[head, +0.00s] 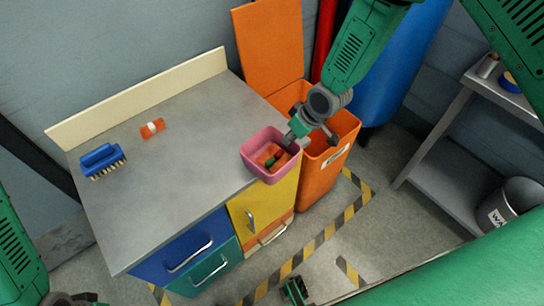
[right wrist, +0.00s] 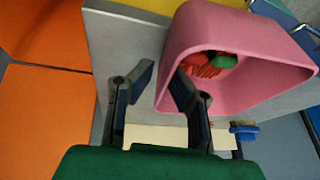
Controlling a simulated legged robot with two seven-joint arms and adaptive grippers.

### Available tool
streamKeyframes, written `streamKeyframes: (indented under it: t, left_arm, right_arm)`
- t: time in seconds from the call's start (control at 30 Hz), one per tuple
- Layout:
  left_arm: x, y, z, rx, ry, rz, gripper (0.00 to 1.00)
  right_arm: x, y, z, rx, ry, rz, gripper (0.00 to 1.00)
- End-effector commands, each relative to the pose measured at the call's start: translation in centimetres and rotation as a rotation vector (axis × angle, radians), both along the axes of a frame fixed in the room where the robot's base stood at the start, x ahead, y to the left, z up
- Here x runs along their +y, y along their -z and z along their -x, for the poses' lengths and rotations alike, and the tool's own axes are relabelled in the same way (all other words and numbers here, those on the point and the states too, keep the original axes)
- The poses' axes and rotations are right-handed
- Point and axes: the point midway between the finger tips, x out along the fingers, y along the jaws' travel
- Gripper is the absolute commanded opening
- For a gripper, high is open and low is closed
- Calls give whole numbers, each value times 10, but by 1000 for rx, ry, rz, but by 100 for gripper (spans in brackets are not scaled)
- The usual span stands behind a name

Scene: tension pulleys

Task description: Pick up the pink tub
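The pink tub (head: 258,165) stands on the right front corner of the grey workbench, with red and green things inside. It also shows in the right wrist view (right wrist: 262,92), its opening toward the camera. My right gripper (head: 290,141) is at the tub's back right rim in the head view. In the right wrist view my right gripper (right wrist: 164,77) straddles the tub wall, one finger inside and one outside. A gap shows between the outer finger and the wall, so the gripper looks open.
A blue brush (head: 102,158) and a small orange-and-white item (head: 152,128) lie on the workbench (head: 175,175). An orange bin (head: 318,180) stands right beside the tub. A shelf (head: 450,150) and a metal bucket (head: 510,207) are at the right. The bench middle is clear.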

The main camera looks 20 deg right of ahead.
Motion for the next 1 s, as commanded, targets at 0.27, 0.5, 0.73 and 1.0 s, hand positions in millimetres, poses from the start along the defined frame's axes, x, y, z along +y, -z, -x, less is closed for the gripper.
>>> streamKeyframes:
  t: [0.27,0.5,0.73,1.0]
  left_arm:
    - [0,1,0,1,0,0,80]
    - [0,0,0,1,0,-1,80]
    - [0,2,0,1,0,0,80]
    - [0,3,0,1,0,0,80]
  right_arm:
    - [9,25,-9,0,0,2,14]
    - [7,26,-9,0,0,0,14]
    - [6,28,-9,1,1,-1,14]
    - [7,30,-9,-1,-1,1,14]
